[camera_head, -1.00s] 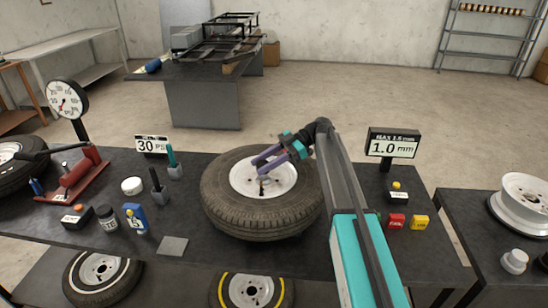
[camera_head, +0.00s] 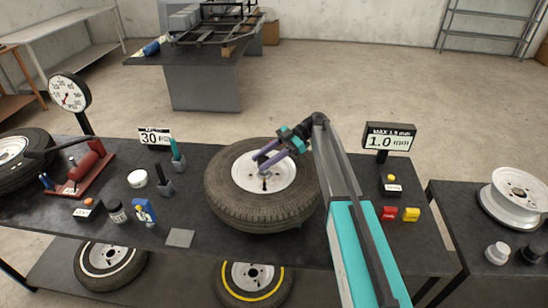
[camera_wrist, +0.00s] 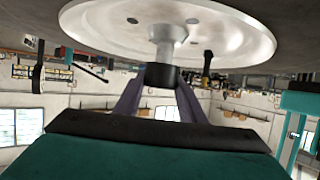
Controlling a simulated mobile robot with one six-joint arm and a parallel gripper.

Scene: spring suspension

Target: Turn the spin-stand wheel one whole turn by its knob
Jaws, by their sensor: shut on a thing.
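The spin-stand wheel (camera_head: 222,198) lies flat on the dark bench, a black tyre around a white rim (camera_head: 284,181). In the wrist view the pale rim (camera_wrist: 235,38) fills the top. A grey stem with a dark-collared knob (camera_wrist: 163,75) stands out from it. My gripper (camera_head: 263,163) reaches over the rim from the upper right, its purple fingers angled down to the left. In the wrist view my gripper (camera_wrist: 160,82) has its fingers on either side of the knob's dark collar, shut on it. The knob's far side is hidden.
A "1.0 mm" display (camera_head: 389,141) stands right of the wheel, with a red block (camera_head: 389,213) and yellow block (camera_head: 411,214) before it. Left are a "30 PSI" sign (camera_head: 155,137), holders and a blue bottle (camera_head: 144,212). A grey plate (camera_head: 180,238) lies at the front edge.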

